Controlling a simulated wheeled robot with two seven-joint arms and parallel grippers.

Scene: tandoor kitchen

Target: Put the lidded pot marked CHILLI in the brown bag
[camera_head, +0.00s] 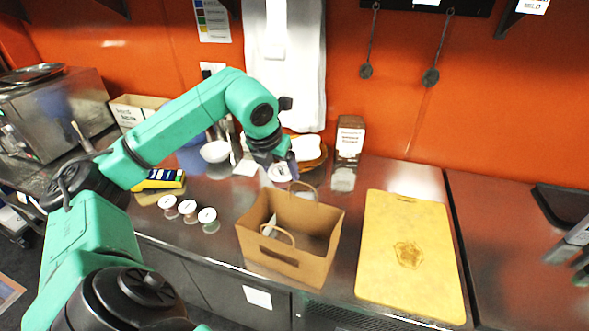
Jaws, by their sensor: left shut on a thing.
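My left gripper (280,165) points down above the far rim of the brown bag. It is shut on a small pot with a white lid (279,173); its marking is too small to read. The open brown paper bag (290,258) stands upright on the steel counter, with two loop handles and something pale inside. The held pot appears above the bag's far-left edge; whether it is over the opening I cannot tell.
Several similar lidded pots (188,208) stand in a row left of the bag. A yellow cutting board (412,255) lies to its right. Behind are a white bowl (215,152), a plate with white cloth or bread (303,149) and a tall carton (348,150).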

